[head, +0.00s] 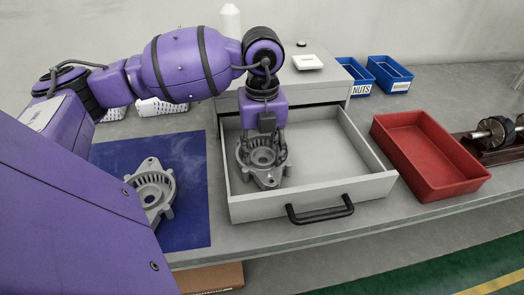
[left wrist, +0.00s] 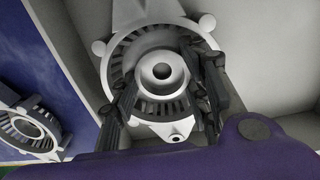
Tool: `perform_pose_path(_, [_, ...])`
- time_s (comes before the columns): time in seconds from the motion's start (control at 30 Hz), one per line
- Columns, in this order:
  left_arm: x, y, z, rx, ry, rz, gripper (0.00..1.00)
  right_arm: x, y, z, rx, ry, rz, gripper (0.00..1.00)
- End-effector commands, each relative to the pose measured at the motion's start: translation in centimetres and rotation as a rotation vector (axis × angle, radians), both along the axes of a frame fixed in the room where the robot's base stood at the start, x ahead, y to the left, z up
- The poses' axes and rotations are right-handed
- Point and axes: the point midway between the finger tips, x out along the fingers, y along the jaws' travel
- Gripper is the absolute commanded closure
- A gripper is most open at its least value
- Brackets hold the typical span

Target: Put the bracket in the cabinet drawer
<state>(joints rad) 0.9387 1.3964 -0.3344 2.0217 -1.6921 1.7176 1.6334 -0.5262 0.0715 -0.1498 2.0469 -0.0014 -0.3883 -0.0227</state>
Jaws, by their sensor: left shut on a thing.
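The bracket (head: 263,163) is a grey round metal casting with a hub, slots and lugs. My left gripper (head: 264,152) points down and is shut on it, inside the outline of the open cabinet drawer (head: 345,165). The left wrist view shows the bracket (left wrist: 162,72) between the two dark fingers of the gripper (left wrist: 165,105), with the drawer's pale floor behind it. Whether the bracket touches the drawer floor is hard to tell. The drawer is pulled out from the grey cabinet (head: 310,85) and has a black handle (head: 320,210). My right gripper is not in view.
A second similar casting (head: 152,190) lies on the blue mat (head: 195,215) left of the drawer. A red tray (head: 425,150) stands right of the drawer. Blue bins (head: 390,75) stand behind. A white box (head: 307,62) and bottle (head: 230,20) are at the cabinet. The drawer's right part is empty.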

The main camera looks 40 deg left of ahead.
Motion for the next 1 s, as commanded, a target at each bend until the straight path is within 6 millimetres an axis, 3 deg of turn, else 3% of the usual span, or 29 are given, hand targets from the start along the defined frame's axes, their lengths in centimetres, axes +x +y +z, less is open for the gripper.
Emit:
perform_pose_path(0.43, [0.1,0.0,-0.7,0.0,-0.004,0.0,1.0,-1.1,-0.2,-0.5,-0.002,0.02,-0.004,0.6])
perform_pose_path(0.47, [0.0,0.0,-0.7,0.001,-0.002,0.0,0.55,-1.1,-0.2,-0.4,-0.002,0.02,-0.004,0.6])
perform_pose_path(0.57, [0.0,0.0,-0.7,0.0,-0.003,0.001,0.42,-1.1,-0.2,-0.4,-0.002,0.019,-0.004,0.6])
perform_pose_path(0.87, [0.0,0.0,-0.6,0.0,-0.003,0.001,0.38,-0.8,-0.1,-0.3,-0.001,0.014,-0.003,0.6])
perform_pose_path(1.0, [0.1,0.0,0.5,0.001,-0.007,0.001,0.38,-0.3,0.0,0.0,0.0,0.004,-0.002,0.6])
